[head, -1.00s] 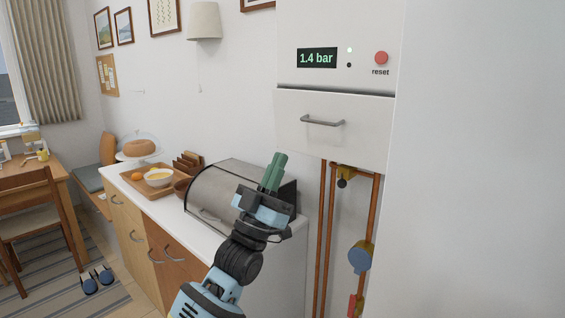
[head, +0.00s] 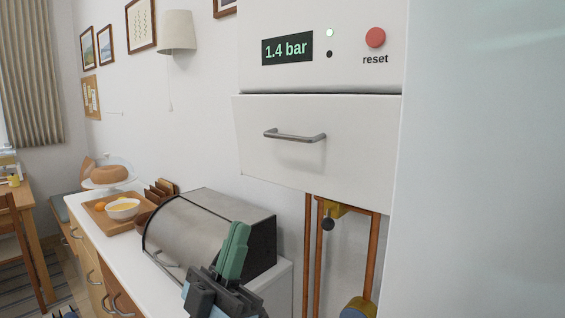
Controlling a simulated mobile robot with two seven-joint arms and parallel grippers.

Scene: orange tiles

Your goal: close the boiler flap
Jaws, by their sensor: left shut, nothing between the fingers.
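The white boiler (head: 345,75) hangs on the wall at the upper right, with a "1.4 bar" display and a red reset button. Its white flap (head: 350,160) is below the display and carries a grey bar handle (head: 295,135). The flap's top edge juts out slightly past the boiler body, with a thin dark line above it, so it looks a little tilted outward. My left gripper (head: 235,250) has green fingers, shut together and empty, below and left of the flap, apart from it. My right gripper is not in view.
A steel bread bin (head: 200,232) stands on the white counter (head: 95,240), close to my left gripper in the picture. A pale plain surface (head: 480,170) fills the right side.

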